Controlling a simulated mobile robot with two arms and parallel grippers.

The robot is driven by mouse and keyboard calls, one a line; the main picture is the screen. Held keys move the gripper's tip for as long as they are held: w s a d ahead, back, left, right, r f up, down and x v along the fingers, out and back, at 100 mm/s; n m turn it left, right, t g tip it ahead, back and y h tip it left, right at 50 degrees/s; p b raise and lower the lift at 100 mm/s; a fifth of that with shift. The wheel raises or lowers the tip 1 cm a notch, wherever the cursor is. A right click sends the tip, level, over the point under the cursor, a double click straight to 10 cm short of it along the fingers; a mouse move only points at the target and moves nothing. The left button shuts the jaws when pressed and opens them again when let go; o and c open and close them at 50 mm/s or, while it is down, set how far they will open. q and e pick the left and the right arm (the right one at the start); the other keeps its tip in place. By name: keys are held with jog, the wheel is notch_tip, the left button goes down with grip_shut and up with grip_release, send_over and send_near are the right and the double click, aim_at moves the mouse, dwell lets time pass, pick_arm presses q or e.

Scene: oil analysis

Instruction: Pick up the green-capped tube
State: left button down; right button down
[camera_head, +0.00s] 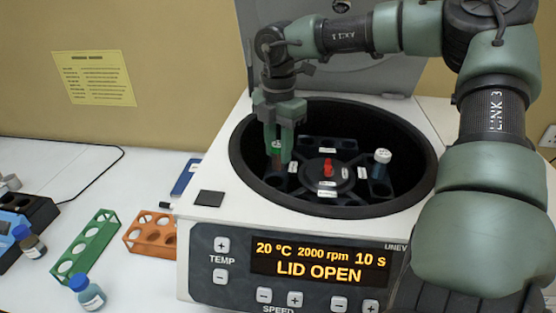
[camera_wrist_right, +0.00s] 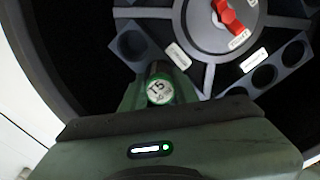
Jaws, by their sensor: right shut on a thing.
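The green-capped tube (camera_head: 277,147) is inside the open centrifuge, at the left side of the rotor. In the right wrist view its green cap (camera_wrist_right: 160,90) carries a white top marked T5. My right gripper (camera_head: 280,150) points down into the bowl and is shut on this tube. The fingers sit on both sides of the cap. The tube's lower part is mostly hidden, so I cannot tell how deep it sits in its rotor slot. My left gripper is not in view.
The centrifuge (camera_head: 210,225) has its lid up and displays LID OPEN. A green rack (camera_head: 87,245), an orange rack (camera_head: 152,232) and blue-capped bottles (camera_head: 87,291) stand on the table at left.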

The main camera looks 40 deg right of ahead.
jog(key=shift+r, duration=0.15)
jog(key=shift+w+r, duration=0.1)
jog(key=shift+r, duration=0.2)
notch_tip(320, 180, up, 19)
jog(key=b, duration=0.2)
dwell(0.9)
